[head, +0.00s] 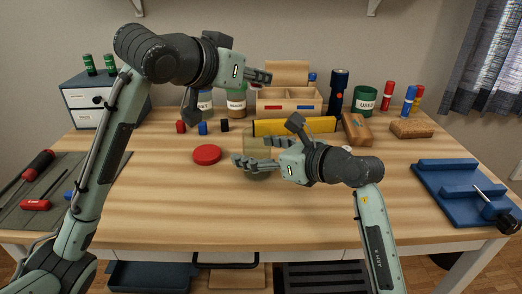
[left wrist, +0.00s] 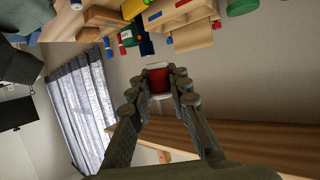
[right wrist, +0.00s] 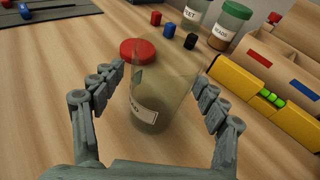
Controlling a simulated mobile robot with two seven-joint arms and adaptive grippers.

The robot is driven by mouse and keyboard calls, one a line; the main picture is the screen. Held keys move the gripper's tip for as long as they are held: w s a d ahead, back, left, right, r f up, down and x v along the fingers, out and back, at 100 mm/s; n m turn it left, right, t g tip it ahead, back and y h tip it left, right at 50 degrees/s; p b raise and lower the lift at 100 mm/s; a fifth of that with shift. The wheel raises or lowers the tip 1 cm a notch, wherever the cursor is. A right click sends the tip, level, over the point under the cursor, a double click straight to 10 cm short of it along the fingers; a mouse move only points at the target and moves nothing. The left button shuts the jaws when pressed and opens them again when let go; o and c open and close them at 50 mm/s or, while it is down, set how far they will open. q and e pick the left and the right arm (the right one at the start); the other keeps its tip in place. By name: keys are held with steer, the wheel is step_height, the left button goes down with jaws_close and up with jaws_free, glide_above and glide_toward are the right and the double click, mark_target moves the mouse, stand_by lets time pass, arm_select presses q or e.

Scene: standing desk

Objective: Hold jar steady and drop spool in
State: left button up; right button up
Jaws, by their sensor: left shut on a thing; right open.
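The clear jar (head: 257,143) stands upright on the desk, partly hidden by my right gripper (head: 256,153). In the right wrist view the jar (right wrist: 165,92) has a white label and stands between the spread fingers of that gripper (right wrist: 164,85), which is open with gaps at both sides. My left gripper (head: 264,77) is raised high above the desk, above the jar. In the left wrist view its fingertips (left wrist: 162,82) are shut on a red spool with white ends (left wrist: 159,80). The red lid (head: 207,154) lies on the desk left of the jar.
Small red (head: 181,127), blue (head: 203,128) and black (head: 225,125) pieces stand behind the lid. A yellow level (head: 294,126) and a wooden organizer (head: 289,99) are behind the jar. A blue vise-like fixture (head: 460,190) lies at right. The front middle is clear.

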steer(key=c, duration=1.3)
arm_select(q)
steer(key=shift+f, duration=4.2)
steer(key=o, duration=0.9)
steer(key=shift+r, duration=0.1)
steer(key=shift+o, duration=0.2)
steer(key=v, duration=1.2)
arm_select(e)
steer(key=o, duration=1.3)
